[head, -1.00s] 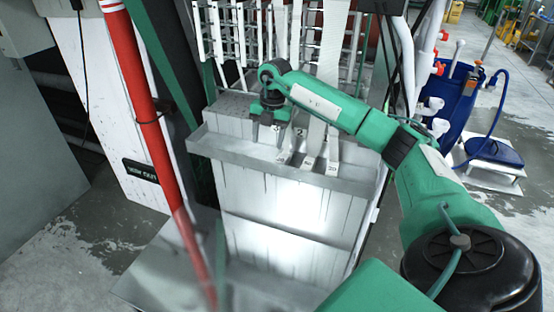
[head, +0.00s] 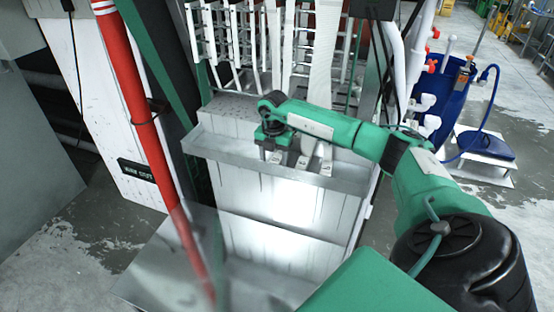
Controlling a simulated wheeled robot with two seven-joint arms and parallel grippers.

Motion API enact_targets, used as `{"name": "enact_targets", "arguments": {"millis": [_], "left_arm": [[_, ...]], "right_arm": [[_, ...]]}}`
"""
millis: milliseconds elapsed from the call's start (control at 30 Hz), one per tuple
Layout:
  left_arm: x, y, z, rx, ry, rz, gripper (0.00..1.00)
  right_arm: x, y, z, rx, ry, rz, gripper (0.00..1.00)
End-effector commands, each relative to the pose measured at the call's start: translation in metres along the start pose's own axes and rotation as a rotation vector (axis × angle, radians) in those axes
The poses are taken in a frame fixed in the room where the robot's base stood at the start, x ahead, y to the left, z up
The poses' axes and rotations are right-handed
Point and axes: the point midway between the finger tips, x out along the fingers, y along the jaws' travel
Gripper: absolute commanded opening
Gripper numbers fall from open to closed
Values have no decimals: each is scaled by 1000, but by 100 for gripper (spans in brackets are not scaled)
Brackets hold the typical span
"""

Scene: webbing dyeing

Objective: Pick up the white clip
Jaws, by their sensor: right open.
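Several small white clips lie in a row on the grey ledge (head: 350,182) of the metal tank. The right clip (head: 326,167) and the middle clip (head: 303,161) show below my right arm. The left one (head: 281,158) is partly hidden by my right gripper. My right gripper (head: 270,154) is open and points down at the ledge, by the left clip. I cannot tell whether its fingers are around the clip or beside it. My left gripper is not in view.
White webbing strips (head: 321,70) and racks hang behind my right arm. A red pole (head: 137,90) slants down on the left, in front of the tank. A blue barrel (head: 446,100) stands at the right. The wet floor between has some free room.

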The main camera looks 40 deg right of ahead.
Motion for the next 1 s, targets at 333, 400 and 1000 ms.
{"name": "enact_targets", "arguments": {"millis": [333,400,1000], "left_arm": [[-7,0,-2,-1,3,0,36],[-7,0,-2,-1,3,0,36],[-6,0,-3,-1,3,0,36]], "right_arm": [[24,1,0,-1,0,1,58],[24,0,0,-1,0,1,58],[22,1,0,-1,0,1,9]]}}
